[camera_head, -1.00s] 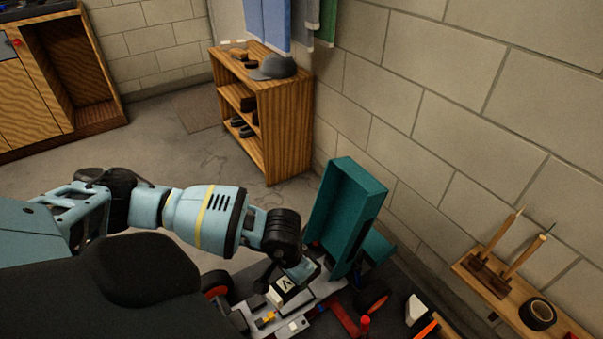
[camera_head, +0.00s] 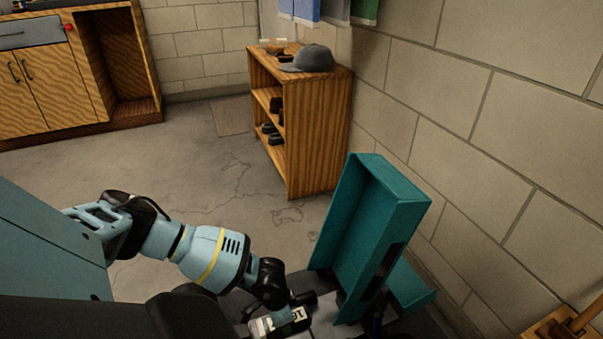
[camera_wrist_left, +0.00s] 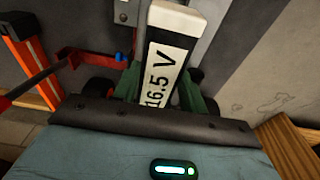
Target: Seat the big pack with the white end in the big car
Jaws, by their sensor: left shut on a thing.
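The pack (camera_wrist_left: 172,47) is a black block with a white end and a white strip reading "16.5 V". In the left wrist view it stands between the dark green fingers of my left gripper (camera_wrist_left: 163,92), which is shut on it. In the head view the pack (camera_head: 295,317) and the left gripper (camera_head: 281,313) are at the bottom edge, partly cut off. A grey car chassis (camera_wrist_left: 205,38) lies behind the pack in the left wrist view. I cannot tell whether the pack is seated in it. My right gripper is not in view.
A teal open case (camera_head: 392,194) stands upright just right of the gripper. In the left wrist view an orange-red post (camera_wrist_left: 28,62) and a red bar (camera_wrist_left: 42,80) are at the left. A wooden shelf (camera_head: 318,140) stands against the wall behind, with open floor beside it.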

